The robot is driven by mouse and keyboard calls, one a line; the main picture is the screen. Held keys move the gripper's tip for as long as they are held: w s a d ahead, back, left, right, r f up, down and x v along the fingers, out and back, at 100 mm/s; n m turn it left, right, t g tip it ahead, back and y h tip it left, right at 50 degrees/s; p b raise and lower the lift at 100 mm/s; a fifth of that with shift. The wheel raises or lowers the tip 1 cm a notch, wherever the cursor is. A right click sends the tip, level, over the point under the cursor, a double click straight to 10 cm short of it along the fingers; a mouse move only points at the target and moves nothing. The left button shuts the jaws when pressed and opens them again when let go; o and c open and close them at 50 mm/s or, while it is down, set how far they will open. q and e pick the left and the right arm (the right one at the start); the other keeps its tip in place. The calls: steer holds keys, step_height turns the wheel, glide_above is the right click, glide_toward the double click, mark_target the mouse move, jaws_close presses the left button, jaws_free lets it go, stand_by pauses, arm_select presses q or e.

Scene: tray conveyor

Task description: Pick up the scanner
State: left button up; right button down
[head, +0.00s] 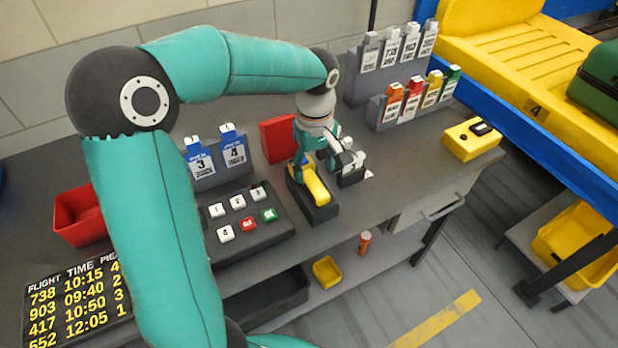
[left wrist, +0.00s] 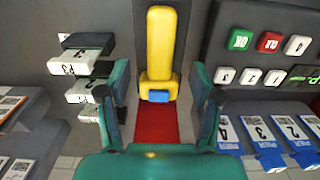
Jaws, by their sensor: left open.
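The yellow scanner (head: 317,187) with a blue part lies on a dark stand on the grey counter. It also shows in the left wrist view (left wrist: 161,40), with its blue end (left wrist: 158,96) toward my gripper. My left gripper (head: 322,164) is over the scanner's far end. In the left wrist view my left gripper (left wrist: 160,78) is open, with one teal finger on each side of the scanner's near end. I see no finger closed on it. My right gripper is not in view.
A button panel (head: 250,236) lies left of the scanner; a small dark rack with white tags (head: 352,178) stands close on its right. A red block (head: 277,140) is behind it. Tag racks (head: 376,120) stand farther back. A yellow device (head: 472,143) sits at the counter's right.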

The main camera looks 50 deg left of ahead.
mark_target(314, 182)
arm_select(q)
steer(key=shift+d+f+p, duration=0.1)
steer(key=shift+f+p, duration=0.2)
steer(key=shift+f, duration=2.45)
jaws_close()
